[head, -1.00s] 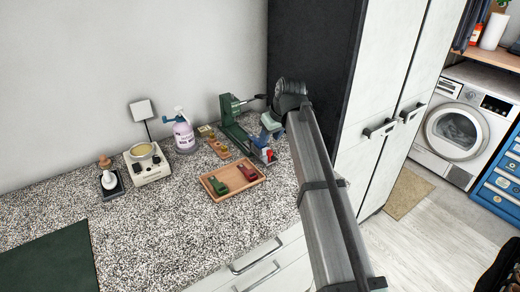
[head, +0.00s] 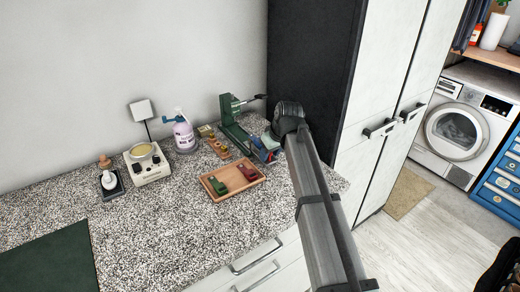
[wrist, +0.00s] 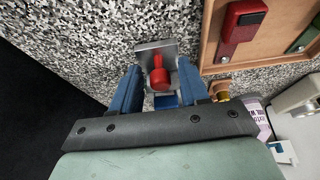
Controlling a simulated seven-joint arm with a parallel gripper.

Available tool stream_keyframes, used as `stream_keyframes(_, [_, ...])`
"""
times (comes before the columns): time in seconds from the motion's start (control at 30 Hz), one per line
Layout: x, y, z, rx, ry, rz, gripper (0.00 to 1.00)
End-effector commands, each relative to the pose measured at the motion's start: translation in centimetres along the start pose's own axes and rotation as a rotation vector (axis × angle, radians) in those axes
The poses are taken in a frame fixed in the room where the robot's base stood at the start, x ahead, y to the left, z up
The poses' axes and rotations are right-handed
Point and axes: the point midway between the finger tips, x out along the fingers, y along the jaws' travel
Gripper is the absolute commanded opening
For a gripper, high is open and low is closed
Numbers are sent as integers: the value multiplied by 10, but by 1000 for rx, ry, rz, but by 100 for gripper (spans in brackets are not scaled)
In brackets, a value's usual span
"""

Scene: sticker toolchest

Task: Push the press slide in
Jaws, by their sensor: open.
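The green press (head: 233,126) stands at the back right of the counter, beside the dark cabinet side. Its slide end shows in the wrist view as a grey metal plate with a red knob (wrist: 160,75) on it. My gripper (wrist: 160,82) is open, with one blue finger on each side of the knob. I cannot tell whether either finger touches the slide. In the head view my gripper (head: 266,150) is at the front end of the press, and my arm and wrist partly hide it.
A wooden tray (head: 233,197) with a red and a green piece lies in front of the press. A spray bottle (head: 184,132), small brass-coloured parts (head: 206,131) and a white device (head: 148,170) stand to the left. The tall cabinet (head: 310,60) is close on the right.

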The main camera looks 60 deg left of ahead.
Motion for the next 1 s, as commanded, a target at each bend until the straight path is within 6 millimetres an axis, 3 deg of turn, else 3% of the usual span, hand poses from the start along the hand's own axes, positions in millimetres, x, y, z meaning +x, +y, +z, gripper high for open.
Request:
stream_keyframes(0.07, [0, 0, 0, 0, 0, 0, 45])
stream_keyframes(0.47, [0, 0, 0, 0, 0, 0, 6])
stream_keyframes(1.0, [4, 0, -11, 0, 0, 0, 6])
